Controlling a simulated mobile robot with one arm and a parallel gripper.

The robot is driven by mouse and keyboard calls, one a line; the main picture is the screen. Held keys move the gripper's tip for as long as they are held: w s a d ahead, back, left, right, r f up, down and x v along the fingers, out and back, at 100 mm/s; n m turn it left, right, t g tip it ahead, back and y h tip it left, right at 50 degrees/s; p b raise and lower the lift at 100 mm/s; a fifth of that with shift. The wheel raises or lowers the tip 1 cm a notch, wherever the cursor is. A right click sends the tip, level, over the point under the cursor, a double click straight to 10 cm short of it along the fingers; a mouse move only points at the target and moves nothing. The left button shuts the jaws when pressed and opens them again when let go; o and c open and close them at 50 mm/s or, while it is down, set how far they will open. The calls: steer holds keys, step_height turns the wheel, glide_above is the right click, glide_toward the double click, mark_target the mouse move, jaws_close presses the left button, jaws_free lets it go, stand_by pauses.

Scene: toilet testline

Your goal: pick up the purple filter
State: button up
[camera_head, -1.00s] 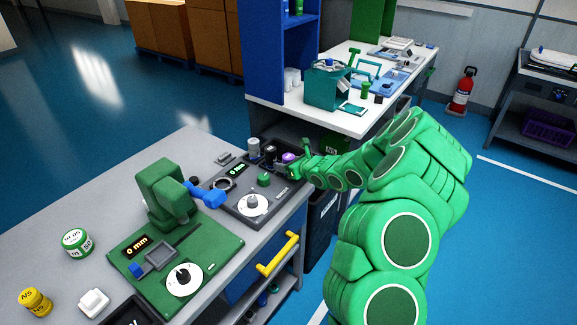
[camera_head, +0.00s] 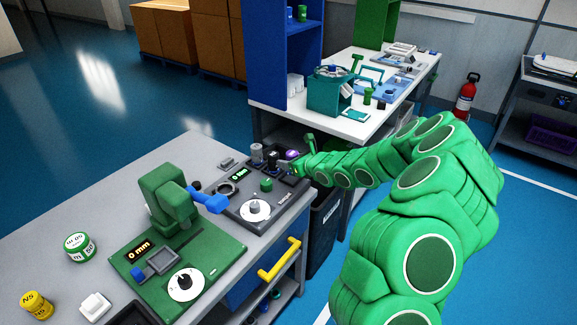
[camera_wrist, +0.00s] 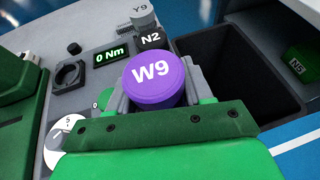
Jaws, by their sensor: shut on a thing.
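The purple filter (camera_wrist: 153,81), marked W9 on its round top, sits between the grey fingers of my gripper (camera_wrist: 150,95) in the wrist view. The gripper is shut on it. In the head view the purple filter (camera_head: 292,155) is a small spot at the far right corner of the dark torque device, beside my gripper (camera_head: 297,163). Its lower part is hidden, so I cannot tell whether it is clear of its seat.
A black N2 filter (camera_wrist: 152,37) and a grey Y9 filter (camera_wrist: 143,17) stand just behind. A dark open bin (camera_wrist: 245,70) lies to the right, with a green N5 piece (camera_wrist: 300,60) beyond. A green tester (camera_head: 165,200) stands left on the grey bench.

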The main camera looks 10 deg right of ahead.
steer(key=s+r, duration=0.1)
steer(key=r, duration=0.1)
steer(key=s+r, duration=0.2)
steer(key=shift+s+r, duration=0.1)
steer(key=shift+s, duration=0.1)
glide_toward(290, 157)
steer(key=shift+s+a+r, duration=0.1)
steer(key=shift+s+a, duration=0.2)
steer(key=shift+a, duration=0.45)
steer(key=shift+s+a+r, duration=0.1)
steer(key=shift+s+a, duration=0.15)
steer(key=shift+a, duration=0.55)
steer(key=shift+s+a+r, duration=0.1)
steer(key=shift+s+a, duration=0.2)
steer(key=shift+a, duration=0.45)
